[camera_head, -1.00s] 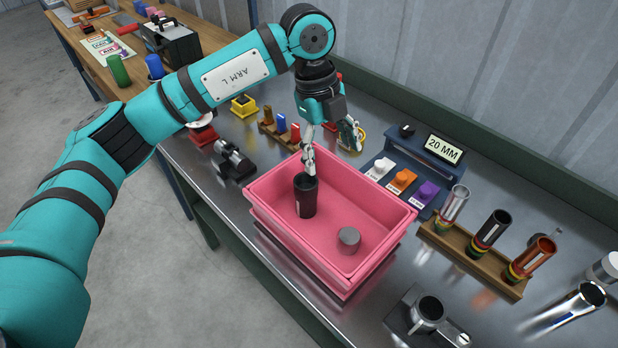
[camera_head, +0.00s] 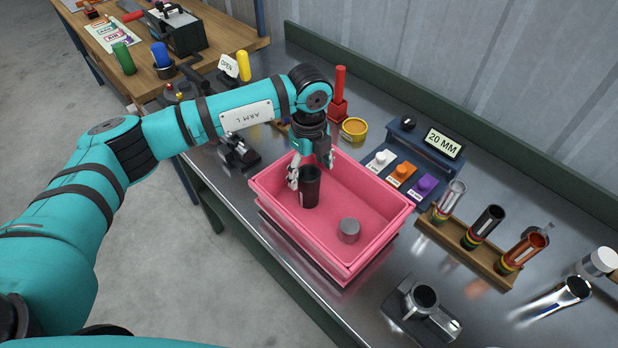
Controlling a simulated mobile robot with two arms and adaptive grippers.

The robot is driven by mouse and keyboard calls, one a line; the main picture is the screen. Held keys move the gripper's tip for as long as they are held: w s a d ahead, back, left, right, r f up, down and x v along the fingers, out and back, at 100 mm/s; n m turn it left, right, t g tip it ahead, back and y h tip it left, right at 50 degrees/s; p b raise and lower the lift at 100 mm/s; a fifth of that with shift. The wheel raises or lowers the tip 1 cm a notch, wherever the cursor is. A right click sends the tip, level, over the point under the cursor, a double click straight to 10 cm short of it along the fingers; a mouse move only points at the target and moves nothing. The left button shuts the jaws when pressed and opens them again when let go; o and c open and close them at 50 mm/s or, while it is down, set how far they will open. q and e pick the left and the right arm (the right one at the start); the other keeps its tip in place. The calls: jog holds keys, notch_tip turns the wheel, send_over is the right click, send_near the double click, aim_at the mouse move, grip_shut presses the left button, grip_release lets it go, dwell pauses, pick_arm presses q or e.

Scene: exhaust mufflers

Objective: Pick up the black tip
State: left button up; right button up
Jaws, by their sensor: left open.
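A black tip (camera_head: 309,190), a dark open-topped cylinder, stands upright in the left part of the pink bin (camera_head: 385,240). My left gripper (camera_head: 310,172) is open above the bin, pointing down. Its two fingers show apart, one on the left and one on the right of the black tip's upper end. I cannot tell whether either finger touches it. A second dark tube (camera_head: 484,226) stands tilted in the wooden rack at the right. My right gripper is not in view.
A short grey cylinder (camera_head: 349,230) is also in the bin. A blue panel with colored switches (camera_head: 402,172) and a 20 MM display stands behind it. The wooden rack (camera_head: 462,250) is to the right. A metal fixture (camera_head: 424,308) stands at the front.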

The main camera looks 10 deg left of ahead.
pick_arm(q)
jog(key=f, duration=0.1)
jog(key=f+p, duration=0.1)
jog(key=f, duration=0.1)
jog(key=f+p, duration=0.1)
jog(key=shift+s+f, duration=0.2)
jog(key=shift+s, duration=0.15)
jog(key=shift+f, duration=0.3)
jog(key=c, duration=1.2)
